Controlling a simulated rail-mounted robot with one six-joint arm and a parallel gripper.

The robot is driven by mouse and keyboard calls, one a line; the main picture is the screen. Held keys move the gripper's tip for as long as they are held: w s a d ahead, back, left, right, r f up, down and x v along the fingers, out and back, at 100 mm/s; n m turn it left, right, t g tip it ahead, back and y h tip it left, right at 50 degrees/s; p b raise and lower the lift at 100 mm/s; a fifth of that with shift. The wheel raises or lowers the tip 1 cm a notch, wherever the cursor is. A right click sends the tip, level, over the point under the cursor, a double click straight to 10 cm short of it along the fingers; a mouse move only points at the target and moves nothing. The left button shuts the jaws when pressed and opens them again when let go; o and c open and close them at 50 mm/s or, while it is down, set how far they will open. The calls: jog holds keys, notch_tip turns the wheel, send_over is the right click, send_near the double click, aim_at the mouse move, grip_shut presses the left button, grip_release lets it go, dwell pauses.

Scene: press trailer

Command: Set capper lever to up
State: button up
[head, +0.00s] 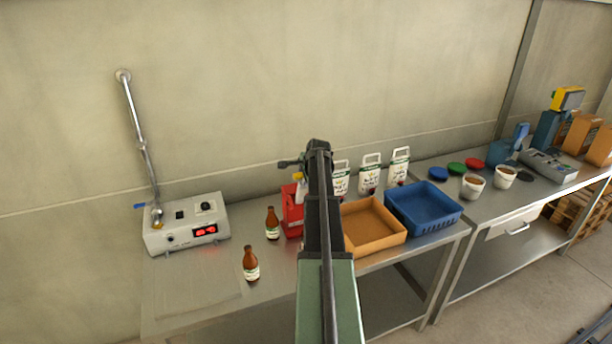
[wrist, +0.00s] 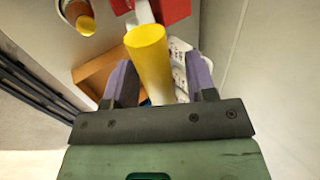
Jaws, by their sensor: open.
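The capper is a red body (head: 291,212) on the left table, partly hidden behind my arm in the head view. Its lever grip (head: 299,176) shows as a small yellow patch above the red body. In the wrist view the yellow lever grip (wrist: 150,55) is large and lies between the two purple fingers, with a pale arm leading to the red body (wrist: 172,10). My gripper (wrist: 158,68) is open around the grip; contact with it cannot be told. In the head view my arm hides most of the gripper. The lever's exact angle is unclear.
Two brown bottles (head: 251,264) stand left of the capper. A grey box with red display (head: 186,224) and a pipe stand further left. An orange tray (head: 374,228), a blue crate (head: 424,207) and white jugs (head: 370,173) stand to the right. The table's front left is clear.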

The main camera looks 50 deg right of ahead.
jog(key=p+v, duration=0.4)
jog(key=v, duration=0.2)
jog(key=shift+a+r, duration=0.15)
jog(key=shift+r, duration=0.1)
jog(key=shift+s, duration=0.1)
jog(key=s+a+f+n+g+y+b, duration=0.1)
jog(key=a+f+n+b, duration=0.5)
jog(key=a, duration=1.4)
jog(key=s+a+f+n+g+y+b, duration=0.1)
jog(key=s+a+f+n+g+b, duration=0.2)
jog(key=a, duration=1.6)
jog(key=s+a+f+n+g+y+b, duration=0.1)
jog(key=s+a+f+n+b, duration=0.3)
jog(key=a+f+n+b, duration=0.7)
jog(key=a+f+n, duration=0.3)
jog(key=a+n, duration=0.1)
jog(key=a, duration=0.5)
jog(key=shift+a+f+g, duration=0.35)
jog(key=shift+g, duration=0.05)
